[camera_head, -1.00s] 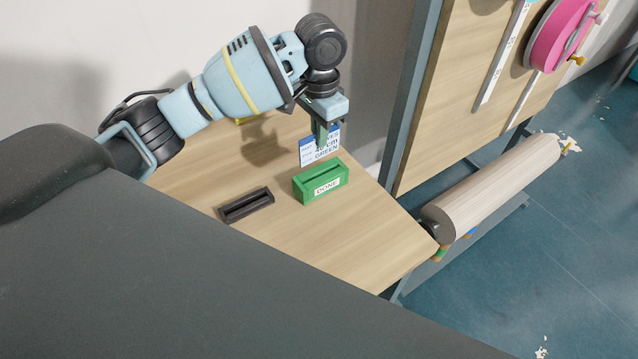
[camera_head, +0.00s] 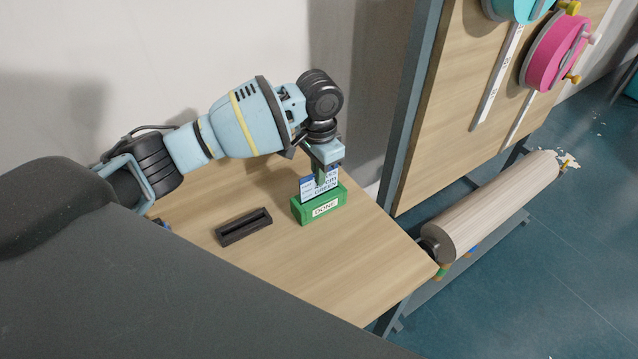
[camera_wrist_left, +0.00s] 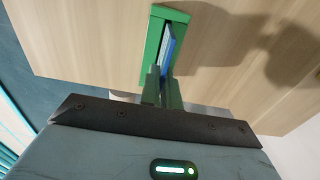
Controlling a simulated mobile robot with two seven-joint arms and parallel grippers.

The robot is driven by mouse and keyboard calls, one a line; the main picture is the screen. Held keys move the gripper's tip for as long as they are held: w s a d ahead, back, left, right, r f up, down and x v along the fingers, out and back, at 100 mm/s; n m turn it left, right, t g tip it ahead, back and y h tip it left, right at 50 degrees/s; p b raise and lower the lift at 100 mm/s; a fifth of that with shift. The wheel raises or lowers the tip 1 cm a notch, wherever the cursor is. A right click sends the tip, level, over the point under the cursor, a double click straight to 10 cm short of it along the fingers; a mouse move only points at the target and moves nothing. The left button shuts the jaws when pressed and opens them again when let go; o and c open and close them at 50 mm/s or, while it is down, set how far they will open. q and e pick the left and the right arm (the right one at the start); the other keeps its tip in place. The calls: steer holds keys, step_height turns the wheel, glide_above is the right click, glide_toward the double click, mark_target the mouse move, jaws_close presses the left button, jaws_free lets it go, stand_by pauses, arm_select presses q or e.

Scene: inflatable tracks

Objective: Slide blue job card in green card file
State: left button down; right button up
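The blue job card (camera_head: 307,189), white with a blue top band and printed text, stands upright at the green card file (camera_head: 320,209), which is labelled DONE. Its lower edge is hidden by the file's front and appears to be in the slot; how deep I cannot tell. My left gripper (camera_head: 321,177) is shut on the card's upper part, just above the file. In the left wrist view the two fingers (camera_wrist_left: 162,88) pinch the card (camera_wrist_left: 168,50), which lines up with the long opening of the file (camera_wrist_left: 154,42). My right gripper is not in view.
A dark, empty slotted holder (camera_head: 244,227) lies on the wooden table (camera_head: 300,275), left of the green file. The wall is behind. A grey post (camera_head: 408,110) and a board with pink (camera_head: 552,55) and teal reels stand right. A large roll (camera_head: 492,207) lies beyond the table's right edge.

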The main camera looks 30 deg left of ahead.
mark_target(319, 194)
arm_select(q)
steer(key=shift+f, duration=1.95)
steer(key=shift+f, duration=0.1)
steer(key=c, duration=1.6)
jaws_free()
step_height(319, 194, up, 12)
steer(key=shift+r, duration=0.15)
